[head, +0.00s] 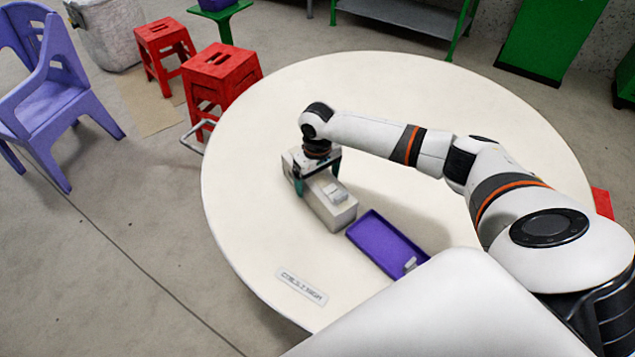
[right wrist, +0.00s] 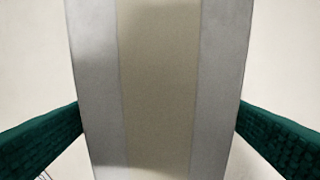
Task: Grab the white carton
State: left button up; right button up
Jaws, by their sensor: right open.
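The white carton (head: 330,208) is a long pale box lying on the round table, with a small light piece on its top. My right gripper (head: 318,178) points down over its far end, with one dark green finger on each side. In the right wrist view the carton (right wrist: 160,90) fills the middle, pale grey with a beige band along it. The open right gripper's fingers (right wrist: 160,118) show at its left and right edges; I cannot tell whether they touch it. My left gripper is not in view.
A purple tray (head: 372,235) with a small pale item at its near end lies right of the carton. A printed label strip (head: 301,286) lies nearer the table's front edge. The round table (head: 245,180) is clear on the left and back. Red stools (head: 222,76) stand beyond it.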

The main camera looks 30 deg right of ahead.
jog(key=c, duration=1.7)
jog(key=shift+w+r, duration=0.1)
jog(key=shift+r, duration=0.05)
jog(key=shift+c, duration=0.3)
